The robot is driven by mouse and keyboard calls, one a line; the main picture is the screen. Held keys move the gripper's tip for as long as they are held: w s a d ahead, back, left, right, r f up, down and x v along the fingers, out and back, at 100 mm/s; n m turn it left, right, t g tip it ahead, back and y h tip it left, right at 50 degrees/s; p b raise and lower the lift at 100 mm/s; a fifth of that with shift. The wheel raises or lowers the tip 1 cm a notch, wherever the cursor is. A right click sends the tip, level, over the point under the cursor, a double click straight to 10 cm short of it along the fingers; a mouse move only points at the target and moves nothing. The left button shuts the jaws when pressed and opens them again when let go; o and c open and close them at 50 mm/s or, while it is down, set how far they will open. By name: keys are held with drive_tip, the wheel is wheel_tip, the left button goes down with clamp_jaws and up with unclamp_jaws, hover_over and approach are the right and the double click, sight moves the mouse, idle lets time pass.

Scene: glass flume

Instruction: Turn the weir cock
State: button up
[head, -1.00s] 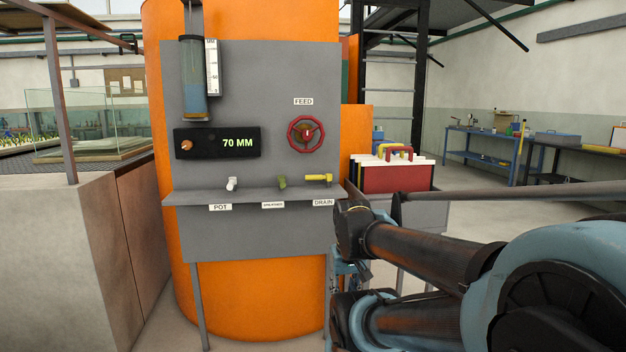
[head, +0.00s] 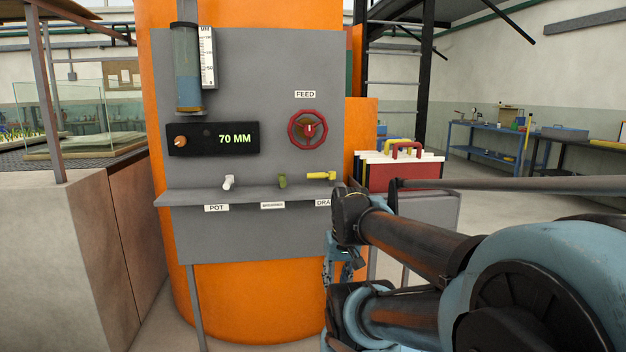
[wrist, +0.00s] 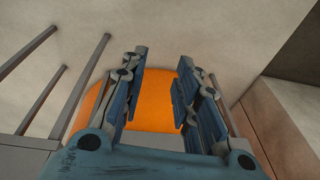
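I see no label that reads weir. My gripper shows in the wrist view (wrist: 163,60) with its two fingers apart and nothing between them. In the head view it (head: 340,262) hangs below the ledge's right end, partly hidden by my arm, away from the cocks.
A red handwheel (head: 308,129) under the FEED label, a 70 MM display (head: 213,139) and a sight tube (head: 188,75) are on the panel. An orange tank (head: 255,290) stands behind. A red-fronted box (head: 402,176) is at right, a concrete block (head: 65,260) at left.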

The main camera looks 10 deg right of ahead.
drive_tip(key=w+a+r+m+t+y, duration=0.1)
drive_tip(key=w+a+r+m+y, duration=0.25)
drive_tip(key=w+r, duration=0.45)
drive_tip(key=m+t+y, duration=0.7)
drive_tip(key=t, duration=0.1)
approach(318, 176)
drive_tip(key=x, duration=1.2)
drive_tip(key=shift+c, duration=0.6)
drive_tip(key=shift+n+y, duration=0.25)
clamp_jaws()
